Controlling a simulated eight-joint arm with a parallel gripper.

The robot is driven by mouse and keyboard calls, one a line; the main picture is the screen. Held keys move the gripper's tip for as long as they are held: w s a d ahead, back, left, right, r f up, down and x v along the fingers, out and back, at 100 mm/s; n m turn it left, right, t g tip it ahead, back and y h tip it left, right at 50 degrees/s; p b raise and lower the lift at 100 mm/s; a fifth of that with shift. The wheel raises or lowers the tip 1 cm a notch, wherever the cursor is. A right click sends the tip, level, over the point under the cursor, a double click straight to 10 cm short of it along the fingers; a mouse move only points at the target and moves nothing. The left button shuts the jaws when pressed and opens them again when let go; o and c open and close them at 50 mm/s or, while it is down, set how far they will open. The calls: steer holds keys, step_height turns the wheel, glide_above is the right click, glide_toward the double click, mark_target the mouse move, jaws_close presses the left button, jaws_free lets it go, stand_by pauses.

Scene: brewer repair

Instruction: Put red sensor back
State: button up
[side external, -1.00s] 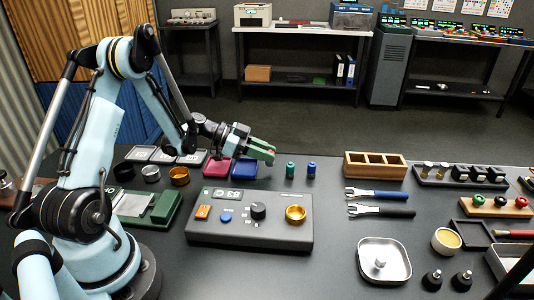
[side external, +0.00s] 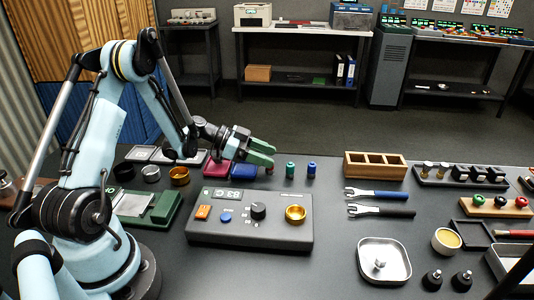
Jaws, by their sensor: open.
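The red sensor (side external: 269,169) is a small dark red cylinder, mostly hidden under my gripper. It appears low at the table, at the left end of a row with the green sensor (side external: 291,170) and the blue sensor (side external: 311,170), which stand upright. My gripper (side external: 267,155) is open, with its green fingers just above the red sensor. I cannot tell whether a finger touches it. A red tray (side external: 216,168) and a blue tray (side external: 243,172) lie to the left, partly behind the gripper.
The grey control box (side external: 250,237) with a brass ring (side external: 295,214) sits in front. A wooden compartment box (side external: 375,166) and two wrenches (side external: 380,194) lie to the right. A metal tray (side external: 384,262) is at front right. Table between sensors and wooden box is clear.

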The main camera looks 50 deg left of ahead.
steer(key=shift+r, duration=0.3)
steer(key=r+v, duration=0.1)
steer(key=v, duration=1.1)
steer(key=d+r+n+g+y, duration=0.2)
steer(key=d+n+g+y, duration=0.2)
steer(key=d, duration=0.6)
steer(key=s+d+r+n+t+y, duration=0.1)
steer(key=s+d+r+n+y, duration=0.2)
steer(key=s+d+n+y, duration=0.2)
steer(key=shift+s+d+t+y, duration=0.3)
steer(key=shift+s+d, duration=0.55)
steer(key=shift+d, duration=1.05)
